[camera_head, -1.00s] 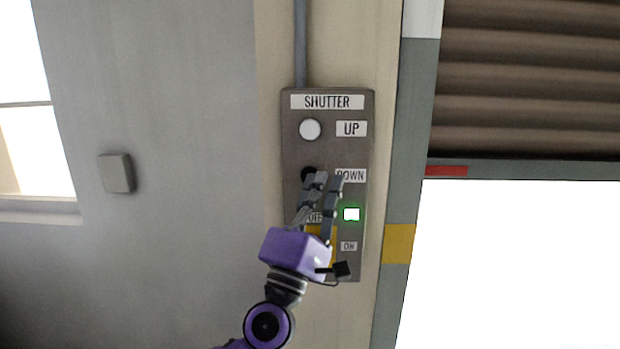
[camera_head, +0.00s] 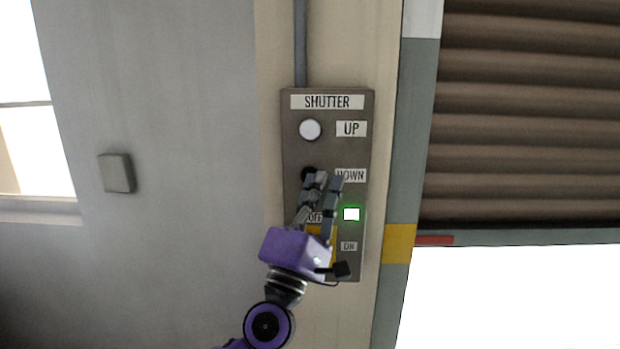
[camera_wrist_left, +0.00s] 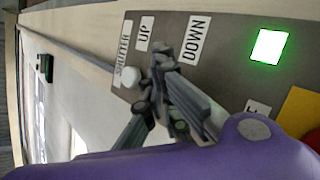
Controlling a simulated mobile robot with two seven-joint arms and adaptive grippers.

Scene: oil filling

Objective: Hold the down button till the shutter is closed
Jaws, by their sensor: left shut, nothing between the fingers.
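The shutter control panel (camera_head: 327,110) is on the wall in the middle of the head view. Its black down button (camera_head: 309,173) is beside the DOWN label, and the white up button (camera_head: 310,129) is above it. My left gripper (camera_head: 328,178) is shut and empty, its fingertips at the down button and partly covering it. I cannot tell how far the button is pressed. In the left wrist view the fingertips (camera_wrist_left: 160,78) hide the button. The brown slatted shutter (camera_head: 530,120) is partly lowered, with bright open space below its bottom edge. My right gripper is not in view.
A green lit indicator (camera_head: 351,214) glows on the panel, above the ON label. A yellow plate (camera_head: 322,235) is behind my gripper. A grey wall box (camera_head: 117,173) and a window (camera_head: 25,130) are at the left.

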